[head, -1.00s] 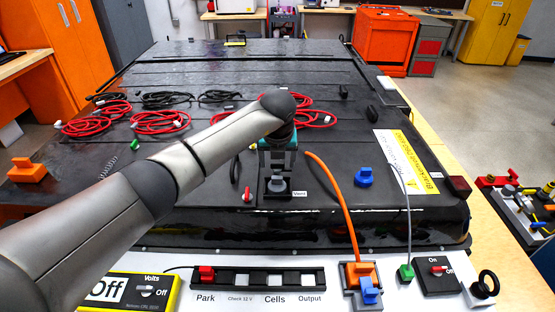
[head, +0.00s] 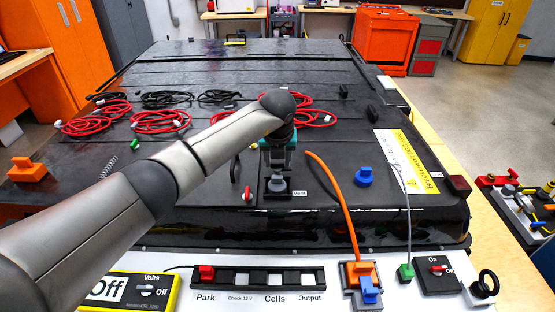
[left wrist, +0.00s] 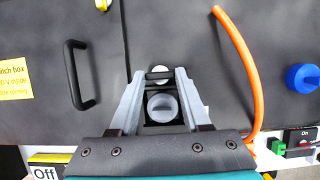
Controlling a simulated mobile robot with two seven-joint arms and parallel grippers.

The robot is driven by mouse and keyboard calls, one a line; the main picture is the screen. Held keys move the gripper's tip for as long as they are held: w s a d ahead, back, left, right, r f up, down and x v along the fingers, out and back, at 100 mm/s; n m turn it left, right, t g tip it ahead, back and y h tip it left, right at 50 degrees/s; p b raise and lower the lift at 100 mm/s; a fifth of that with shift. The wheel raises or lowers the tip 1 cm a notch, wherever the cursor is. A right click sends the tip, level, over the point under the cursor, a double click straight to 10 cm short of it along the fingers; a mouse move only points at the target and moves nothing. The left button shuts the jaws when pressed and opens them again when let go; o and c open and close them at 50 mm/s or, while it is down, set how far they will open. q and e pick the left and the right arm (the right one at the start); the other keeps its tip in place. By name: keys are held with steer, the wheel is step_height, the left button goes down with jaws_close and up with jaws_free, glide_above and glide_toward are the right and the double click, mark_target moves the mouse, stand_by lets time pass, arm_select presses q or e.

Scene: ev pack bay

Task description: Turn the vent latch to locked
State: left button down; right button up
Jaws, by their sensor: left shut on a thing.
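The vent latch (head: 277,184) sits in a dark square recess on the pack lid, beside a small white label reading "Vent" (head: 299,194). In the left wrist view it shows as a round grey knob (left wrist: 162,108) between my fingers, with a dark bar and a pale round part between the fingertips. My left gripper (head: 277,170) points down over the recess; its grey fingers (left wrist: 159,75) also show in the left wrist view, shut on the latch. The exact finger contact is partly hidden. My right gripper is in neither view.
An orange cable (head: 334,195) arches close to the right of the vent. A black handle (left wrist: 76,75) and a red-topped part (head: 247,194) lie to its left. A blue knob (head: 364,176) stands further right. Red cable coils (head: 160,121) lie on the lid behind.

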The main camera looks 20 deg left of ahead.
arm_select(q)
steer(key=shift+m, duration=0.3)
steer(key=m+b, duration=0.1)
steer(key=m+h+b, duration=0.1)
steer(key=m+b, duration=0.1)
steer(key=shift+a+m+h, duration=0.25)
steer(key=shift+m+h, duration=0.05)
steer(key=m+h+b, duration=0.1)
steer(key=m, duration=0.1)
steer(key=m+b, duration=0.2)
steer(key=shift+w+a+m+h, duration=0.1)
steer(key=shift+a+m+h, duration=0.05)
steer(key=shift+m+h, duration=0.2)
steer(key=m+h+b, duration=0.1)
steer(key=m, duration=0.1)
steer(key=m+g+b, duration=0.1)
steer(key=m+b, duration=0.1)
steer(key=m, duration=0.1)
steer(key=shift+w+g+h, duration=0.15)
steer(key=shift+g+h, duration=0.15)
steer(key=shift+h, duration=0.05)
steer(key=shift+a+m+g+h+b, duration=0.1)
steer(key=shift+m+g+h+b, duration=0.4)
steer(key=shift+m, duration=1.25)
steer(key=shift+r+m+b, duration=0.1)
steer(key=shift+m+b, duration=0.3)
steer(key=shift+c, duration=1.8)
jaws_free()
